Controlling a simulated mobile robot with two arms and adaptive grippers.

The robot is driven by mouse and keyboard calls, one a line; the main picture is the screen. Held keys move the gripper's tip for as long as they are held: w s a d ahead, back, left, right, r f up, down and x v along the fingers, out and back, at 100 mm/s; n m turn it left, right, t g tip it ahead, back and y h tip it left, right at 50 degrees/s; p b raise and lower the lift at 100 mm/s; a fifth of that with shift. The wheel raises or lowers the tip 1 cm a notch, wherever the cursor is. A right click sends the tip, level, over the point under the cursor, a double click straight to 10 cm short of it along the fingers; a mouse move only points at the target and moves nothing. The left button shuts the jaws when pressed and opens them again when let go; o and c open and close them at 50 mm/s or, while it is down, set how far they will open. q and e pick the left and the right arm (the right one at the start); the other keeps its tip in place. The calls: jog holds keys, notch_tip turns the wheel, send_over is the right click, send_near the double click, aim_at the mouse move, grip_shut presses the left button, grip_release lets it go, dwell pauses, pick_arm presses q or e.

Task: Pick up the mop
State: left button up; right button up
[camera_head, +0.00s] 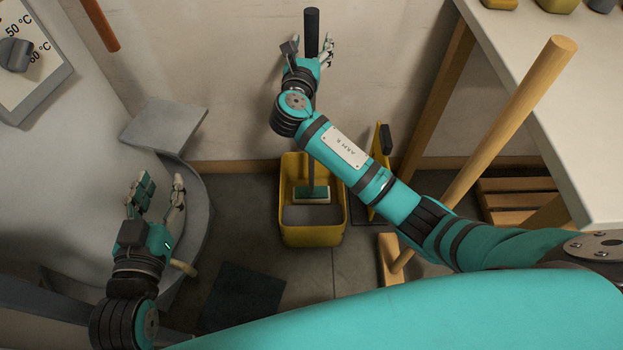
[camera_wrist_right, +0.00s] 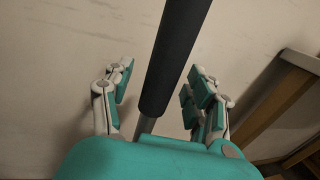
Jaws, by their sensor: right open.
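The mop has a black grip (camera_head: 312,22) at the top of a grey shaft. Its green and white head (camera_head: 311,194) is inside a yellow bucket (camera_head: 312,236) on the floor, and it stands nearly upright by the wall. My right gripper (camera_head: 308,50) is open at the mop's upper handle. In the right wrist view the black grip (camera_wrist_right: 178,60) passes between the two spread fingers (camera_wrist_right: 162,88), with gaps on both sides. My right arm hides part of the shaft in the head view. My left gripper (camera_head: 158,190) is open and empty at the lower left.
A wooden pole (camera_head: 510,120) with a wooden foot leans at the right, near a white-topped table (camera_head: 560,60). A curved grey metal piece (camera_head: 165,125) is near my left gripper. A dark mat (camera_head: 243,297) lies on the floor. A wooden pallet (camera_head: 515,195) is under the table.

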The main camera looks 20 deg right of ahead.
jog(key=shift+w+d, duration=0.1)
jog(key=shift+w, duration=0.05)
jog(key=shift+c, duration=0.3)
grip_shut()
dwell(0.6)
jog(key=shift+r, duration=0.1)
